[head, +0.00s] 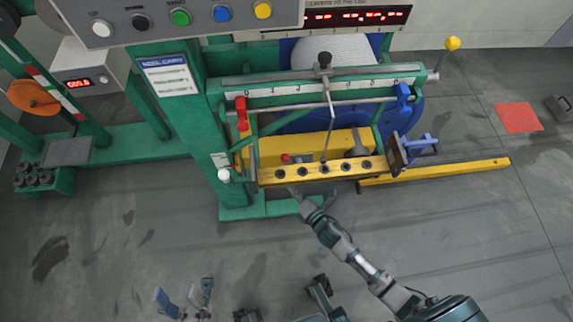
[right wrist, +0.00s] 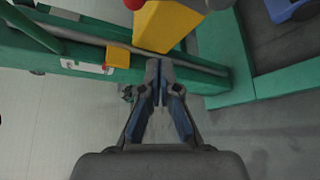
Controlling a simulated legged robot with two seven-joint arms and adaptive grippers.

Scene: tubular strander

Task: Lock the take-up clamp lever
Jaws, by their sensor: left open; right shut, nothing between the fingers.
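I cannot tell for certain which handle is the take-up clamp lever. A small red-ended handle (head: 287,158) sits on the yellow base, behind the yellow bar (head: 320,171) with several dark knobs. A blue clamp-like part (head: 420,145) stands at that bar's right end. My right gripper (head: 303,195) is just in front of the bar, empty. In the right wrist view the right gripper's fingertips (right wrist: 159,66) are together, below a yellow block (right wrist: 168,25) with a red part (right wrist: 135,3) at the top edge. My left gripper (head: 183,292) is open and empty over the floor, far from the machine.
A red lever (head: 242,113) and a blue lever (head: 403,95) flank the ruled green crossbar (head: 310,88). A black-knobbed rod (head: 325,62) crosses it. The green post (head: 225,140) stands left of my right gripper. A yellow rail (head: 450,172) extends right. The front floor is open.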

